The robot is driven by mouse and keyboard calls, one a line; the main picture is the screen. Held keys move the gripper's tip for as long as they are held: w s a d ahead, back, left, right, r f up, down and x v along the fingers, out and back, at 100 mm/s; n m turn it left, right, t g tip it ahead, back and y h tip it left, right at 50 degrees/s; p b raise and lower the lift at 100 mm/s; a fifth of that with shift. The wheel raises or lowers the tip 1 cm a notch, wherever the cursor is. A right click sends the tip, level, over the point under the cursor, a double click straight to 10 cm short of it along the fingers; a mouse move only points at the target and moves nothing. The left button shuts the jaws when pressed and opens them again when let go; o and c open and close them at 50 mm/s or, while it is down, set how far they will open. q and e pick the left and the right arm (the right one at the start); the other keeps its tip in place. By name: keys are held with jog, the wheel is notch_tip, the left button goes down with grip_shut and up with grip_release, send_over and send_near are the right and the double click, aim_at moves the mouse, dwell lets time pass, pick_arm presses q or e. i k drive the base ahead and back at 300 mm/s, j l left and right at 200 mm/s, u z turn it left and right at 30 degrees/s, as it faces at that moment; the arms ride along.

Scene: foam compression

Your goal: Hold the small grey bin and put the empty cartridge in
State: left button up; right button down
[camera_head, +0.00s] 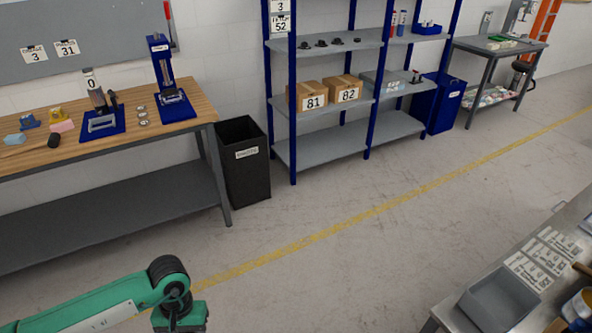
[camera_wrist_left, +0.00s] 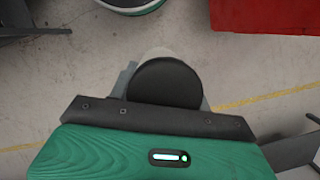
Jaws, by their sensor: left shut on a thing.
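In the wrist view my left gripper (camera_wrist_left: 165,88) is shut on a round thing with a dark end and a pale body (camera_wrist_left: 157,54), likely the cartridge. Grey finger parts show on both sides of it. In the head view my green left arm (camera_head: 110,300) comes in at the bottom left over the floor, and its fingertips are out of frame. A small grey bin (camera_head: 498,302), open at the top, stands on the metal table at the lower right, far from my left arm. My right gripper is not in view.
A tall dark labelled bin (camera_head: 245,165) stands on the floor beside the wooden workbench (camera_head: 190,95). Blue-framed shelves (camera_head: 330,150) hold boxes. Number cards (camera_head: 545,255) lie beside the grey bin. The floor between is clear, with a yellow line (camera_head: 340,228).

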aim_at(500, 303)
jog(key=i+j+z, duration=0.1)
jog(key=i+z, duration=0.4)
jog(key=i+j+z, duration=0.15)
jog(key=z, duration=0.35)
jog(key=i+j+z, duration=0.6)
jog(key=z, duration=0.3)
jog(key=j+z, duration=0.2)
jog(key=z, duration=0.2)
jog(key=i+j+z, duration=0.1)
jog(key=j+z, duration=0.15)
jog(key=z, duration=0.15)
jog(key=j+z, duration=0.2)
jog(key=z, duration=0.2)
